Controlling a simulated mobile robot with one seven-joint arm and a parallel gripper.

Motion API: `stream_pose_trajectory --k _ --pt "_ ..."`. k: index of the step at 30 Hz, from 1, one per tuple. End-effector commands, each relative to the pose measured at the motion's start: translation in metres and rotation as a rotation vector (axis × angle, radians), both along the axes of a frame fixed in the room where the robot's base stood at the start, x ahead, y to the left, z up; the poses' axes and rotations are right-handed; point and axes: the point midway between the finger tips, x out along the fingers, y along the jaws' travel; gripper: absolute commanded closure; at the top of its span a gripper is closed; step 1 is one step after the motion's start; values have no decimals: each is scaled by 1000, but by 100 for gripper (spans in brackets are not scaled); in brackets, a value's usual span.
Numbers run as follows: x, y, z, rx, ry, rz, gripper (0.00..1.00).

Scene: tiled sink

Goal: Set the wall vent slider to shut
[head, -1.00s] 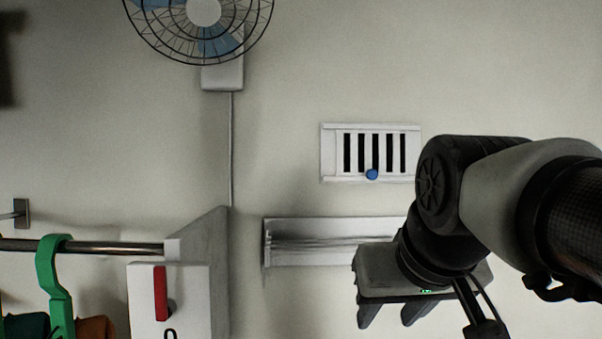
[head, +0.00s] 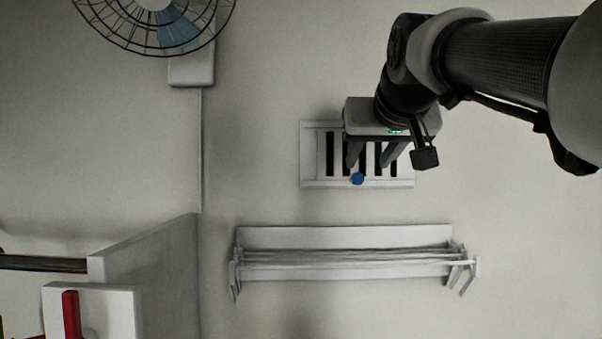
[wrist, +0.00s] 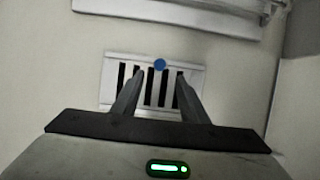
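The wall vent (head: 309,160) is a white frame with several dark vertical slots; some slots show open. A round blue knob (head: 358,179) sits at the middle of its lower edge. In the wrist view the vent (wrist: 108,86) appears with the blue knob (wrist: 160,64) at its upper edge, between and beyond my fingertips. My gripper (head: 370,165) is open and empty in front of the vent, its fingers pointing down just above the knob in the head view. It also shows in the wrist view (wrist: 159,74). My gripper hides the vent's upper right part. I cannot tell any contact.
A white wall rack (head: 340,238) with rails is below the vent. A fan (head: 150,20) hangs at the upper left. A grey side panel (head: 150,275) and a box with a red lever (head: 71,315) stand at the lower left.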

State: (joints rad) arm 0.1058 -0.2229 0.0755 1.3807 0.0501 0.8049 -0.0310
Motion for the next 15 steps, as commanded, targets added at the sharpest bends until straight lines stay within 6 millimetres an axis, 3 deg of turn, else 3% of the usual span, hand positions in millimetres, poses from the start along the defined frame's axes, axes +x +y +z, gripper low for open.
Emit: stream_pose_trajectory --k 6,15 --pt "44 0 -18 -1 4 0 60" --pt "76 0 -32 -1 1 0 60"
